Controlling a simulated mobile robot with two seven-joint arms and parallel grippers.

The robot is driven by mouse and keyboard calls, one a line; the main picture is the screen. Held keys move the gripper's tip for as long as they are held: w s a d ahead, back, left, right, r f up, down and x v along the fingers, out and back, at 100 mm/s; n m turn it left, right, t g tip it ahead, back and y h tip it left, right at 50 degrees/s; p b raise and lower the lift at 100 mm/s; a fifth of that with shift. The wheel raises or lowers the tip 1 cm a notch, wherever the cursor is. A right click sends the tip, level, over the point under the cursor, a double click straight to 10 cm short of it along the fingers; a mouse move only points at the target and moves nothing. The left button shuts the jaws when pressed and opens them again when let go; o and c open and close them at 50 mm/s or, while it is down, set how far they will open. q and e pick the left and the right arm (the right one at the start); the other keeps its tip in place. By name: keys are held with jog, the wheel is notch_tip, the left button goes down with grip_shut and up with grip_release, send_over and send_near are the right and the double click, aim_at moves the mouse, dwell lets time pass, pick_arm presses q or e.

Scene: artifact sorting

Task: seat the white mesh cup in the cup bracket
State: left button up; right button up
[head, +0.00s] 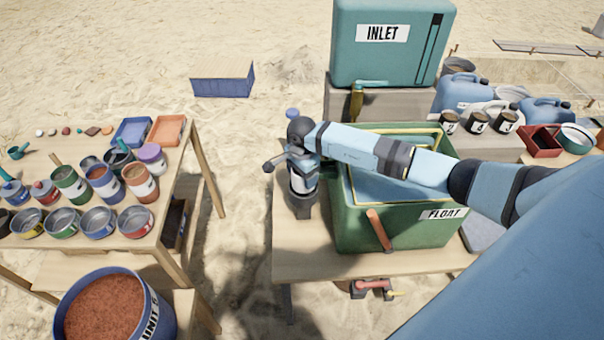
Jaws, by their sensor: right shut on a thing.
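My right arm reaches in from the right across the green FLOAT tank (350,215). My right gripper (301,160) is at the tank's left side, pointing down, and its fingers are largely hidden by its own wrist. It is shut on what looks like the white mesh cup (303,180), a small pale cylinder partly covered by the gripper. Directly below the cup is a dark holder (304,208), apparently the cup bracket, at the tank's left wall. I cannot tell whether the cup touches or sits inside it. My left gripper is not in view.
A teal INLET tank (385,60) stands behind the FLOAT tank. A wooden table (180,225) on the left holds several cans, bowls and trays. A UNIT bucket (165,310) of reddish soil is at lower left. Sand lies open between the tables.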

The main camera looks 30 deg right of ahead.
aim_at(302, 182)
jog(key=shift+f+b, duration=1.6)
jog(key=shift+f, duration=0.35)
jog(key=o, duration=1.1)
jog(key=shift+c, duration=0.2)
jog(key=shift+r, duration=0.15)
notch_tip(302, 182, up, 14)
jog(key=shift+b, duration=0.4)
